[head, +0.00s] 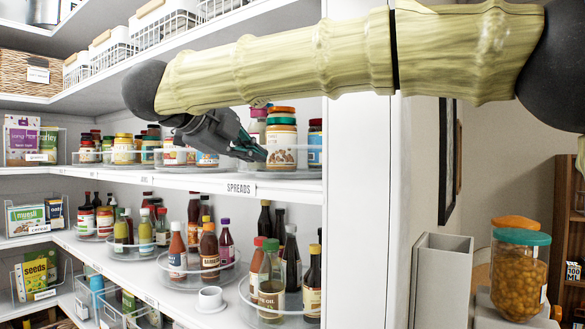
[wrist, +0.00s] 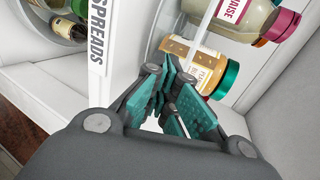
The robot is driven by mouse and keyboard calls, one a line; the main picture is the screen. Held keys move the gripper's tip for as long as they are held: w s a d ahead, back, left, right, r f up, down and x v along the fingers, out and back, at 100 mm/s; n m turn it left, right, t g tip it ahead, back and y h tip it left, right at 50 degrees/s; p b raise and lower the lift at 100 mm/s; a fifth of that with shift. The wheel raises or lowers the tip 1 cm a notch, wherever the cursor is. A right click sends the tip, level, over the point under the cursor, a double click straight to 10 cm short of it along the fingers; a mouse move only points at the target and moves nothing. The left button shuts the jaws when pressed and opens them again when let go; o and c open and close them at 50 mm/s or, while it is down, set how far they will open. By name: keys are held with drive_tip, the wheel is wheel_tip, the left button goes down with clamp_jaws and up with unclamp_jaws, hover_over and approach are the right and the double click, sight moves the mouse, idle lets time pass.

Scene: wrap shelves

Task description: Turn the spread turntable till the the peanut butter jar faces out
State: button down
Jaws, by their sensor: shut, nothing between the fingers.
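The spread turntable (head: 296,174) is a clear round tray on the shelf above the SPREADS label, at the shelf's right end. The peanut butter jar (head: 281,137), with a green lid and a pale label, stands near its front rim. In the wrist view the jar (wrist: 197,62) lies just beyond the fingers, and its label is partly readable. My gripper (head: 262,153) is shut and empty, its tips at the turntable's rim just left of the jar. In the wrist view the gripper (wrist: 164,72) covers part of the rim; I cannot tell whether it touches.
A mayonnaise jar (wrist: 240,15) stands beside the peanut butter on the turntable. The white side wall (head: 355,190) is close on the right. More turntables with jars stand to the left, and bottles such as the barbecue sauce (head: 209,250) fill the shelf below.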

drive_tip(key=shift+w+d, duration=0.25)
drive_tip(key=shift+w, duration=0.25)
drive_tip(key=shift+w+d, duration=0.25)
drive_tip(key=shift+w, duration=0.25)
drive_tip(key=shift+a+p, duration=0.1)
drive_tip(key=shift+p, duration=0.25)
drive_tip(key=shift+w+a+p, duration=0.45)
drive_tip(key=shift+w+a, duration=0.1)
drive_tip(key=shift+a, duration=0.35)
drive_tip(key=shift+w, duration=0.1)
drive_tip(key=shift+w+a+p, duration=0.6)
drive_tip(key=shift+w+a, duration=0.15)
drive_tip(key=shift+s+a, duration=0.1)
drive_tip(key=shift+s, duration=0.05)
drive_tip(key=shift+s+a, duration=1.1)
